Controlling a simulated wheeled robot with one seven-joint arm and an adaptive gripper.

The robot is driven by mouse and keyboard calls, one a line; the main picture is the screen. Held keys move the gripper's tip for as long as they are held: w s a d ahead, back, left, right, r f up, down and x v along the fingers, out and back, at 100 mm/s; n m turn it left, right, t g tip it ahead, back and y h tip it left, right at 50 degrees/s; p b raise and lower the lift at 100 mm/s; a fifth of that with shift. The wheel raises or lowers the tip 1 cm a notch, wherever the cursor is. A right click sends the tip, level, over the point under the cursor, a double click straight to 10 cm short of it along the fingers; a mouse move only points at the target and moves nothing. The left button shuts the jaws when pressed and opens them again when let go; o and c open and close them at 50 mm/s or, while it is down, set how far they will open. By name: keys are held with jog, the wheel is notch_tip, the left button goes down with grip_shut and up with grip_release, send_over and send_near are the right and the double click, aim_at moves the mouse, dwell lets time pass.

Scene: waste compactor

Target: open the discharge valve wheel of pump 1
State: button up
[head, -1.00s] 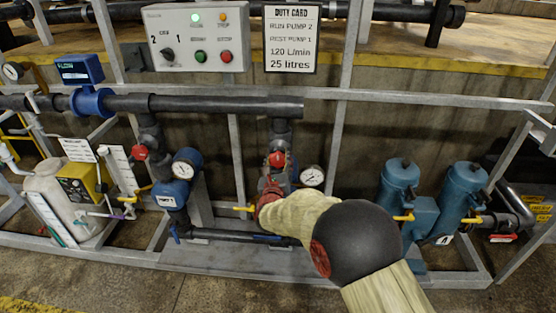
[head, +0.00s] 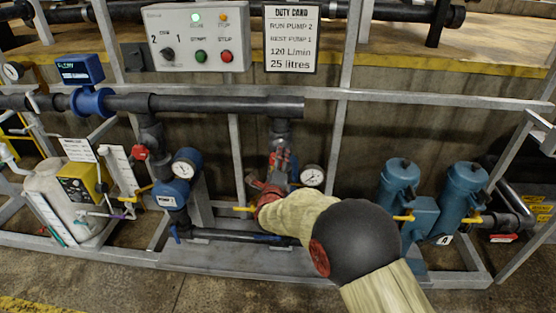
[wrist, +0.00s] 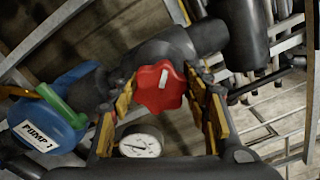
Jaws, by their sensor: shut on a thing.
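The discharge valve wheel is a red lobed knob with a white mark, in the middle of the wrist view (wrist: 160,84). It sits on a dark grey pipe (wrist: 165,50). My gripper (wrist: 162,92) has its yellow-padded fingers on both sides of the wheel and is shut on it. In the head view my gripper (head: 279,163) is at the right-hand riser, where it and my arm largely hide the wheel. Pump 1 is blue with a "PUMP 1" label at the left of the wrist view (wrist: 72,112); my arm hides most of it in the head view.
A round gauge (head: 312,176) stands close right of my gripper. Another red wheel (head: 139,152) is on the left riser above the other blue pump (head: 172,192). A frame rail (head: 420,99) crosses above. Blue-green filter housings (head: 400,182) stand to the right.

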jog(key=n, duration=0.5)
jog(key=shift+f+n, duration=0.1)
jog(key=shift+n, duration=0.2)
jog(key=n+p, duration=0.1)
jog(key=n, duration=0.4)
jog(key=n+p, duration=0.2)
jog(key=n, duration=0.4)
jog(key=shift+f, duration=0.1)
jog(key=n+p, duration=0.3)
jog(key=n, duration=0.3)
jog(key=n+p, duration=0.2)
jog(key=n, duration=0.3)
jog(key=shift+d+n+p, duration=0.1)
jog(key=shift+n+p, duration=0.2)
jog(key=n+p, duration=0.2)
jog(key=n, duration=0.3)
jog(key=shift+n, duration=0.3)
jog(key=n+p, duration=0.2)
jog(key=n, duration=0.3)
jog(key=shift+d+p, duration=0.1)
jog(key=shift+p, duration=0.3)
jog(key=n+p, duration=0.2)
jog(key=n, duration=0.3)
jog(key=shift+n, duration=0.3)
